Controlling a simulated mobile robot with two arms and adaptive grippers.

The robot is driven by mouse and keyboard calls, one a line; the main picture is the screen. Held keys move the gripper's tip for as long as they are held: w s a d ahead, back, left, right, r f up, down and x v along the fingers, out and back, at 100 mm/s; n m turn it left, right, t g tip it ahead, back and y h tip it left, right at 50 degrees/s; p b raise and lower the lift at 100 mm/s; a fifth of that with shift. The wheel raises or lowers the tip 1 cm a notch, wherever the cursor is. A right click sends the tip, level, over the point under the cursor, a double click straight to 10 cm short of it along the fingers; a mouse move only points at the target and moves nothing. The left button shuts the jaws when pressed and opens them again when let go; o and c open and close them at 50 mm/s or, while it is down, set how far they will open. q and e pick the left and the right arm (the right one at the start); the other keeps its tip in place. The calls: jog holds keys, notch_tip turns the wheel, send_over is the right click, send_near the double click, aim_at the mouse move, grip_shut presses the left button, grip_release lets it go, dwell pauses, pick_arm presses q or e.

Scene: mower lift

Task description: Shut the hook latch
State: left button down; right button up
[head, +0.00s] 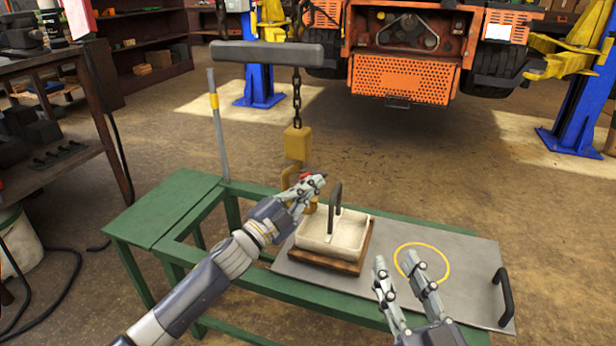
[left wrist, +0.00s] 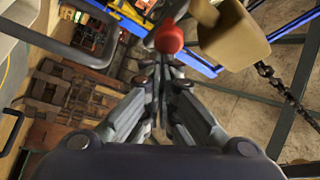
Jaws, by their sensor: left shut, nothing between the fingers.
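A yellow hook block (head: 297,143) hangs on a chain, with a yellow hook (head: 288,178) below it. A red latch knob (head: 306,176) is at the hook, right by my left gripper (head: 318,183). The left wrist view shows the red knob (left wrist: 168,38) just beyond the fingertips of my left gripper (left wrist: 160,68), which are together and empty. The yellow block (left wrist: 235,38) is to its right there. My left gripper hides part of the hook, so I cannot tell the latch's position. My right gripper (head: 408,270) is open and empty above the grey plate.
A pale tray (head: 345,240) with a dark upright handle (head: 335,210) stands on a wooden base beside the hook. The grey plate (head: 460,290) has a yellow ring and a black handle (head: 503,292). A green frame (head: 165,215) surrounds an opening. An orange mower (head: 405,75) is behind.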

pick_arm(q)
notch_tip(320, 180, down, 2)
jog(key=m+p, duration=0.1)
jog(key=m+g+p, duration=0.1)
jog(key=m+p, duration=0.1)
jog(key=m+g+p, duration=0.1)
jog(key=shift+f+m+y+p, duration=0.25)
jog(key=shift+m+y+p, duration=0.05)
pick_arm(e)
jog(key=s+d+f+g+h, duration=0.2)
jog(key=s+f+g, duration=0.3)
jog(key=f, duration=0.4)
jog(key=s+d+f+g+h, duration=0.2)
jog(key=s+f+g, duration=0.3)
jog(key=f, duration=0.5)
jog(key=d+g, duration=0.1)
jog(key=g, duration=0.1)
jog(key=shift+s+d+f+m+g, duration=0.25)
jog(key=shift+s+m+g, duration=0.05)
jog(key=shift+s+g, duration=0.1)
pick_arm(q)
jog(key=shift+f, duration=0.1)
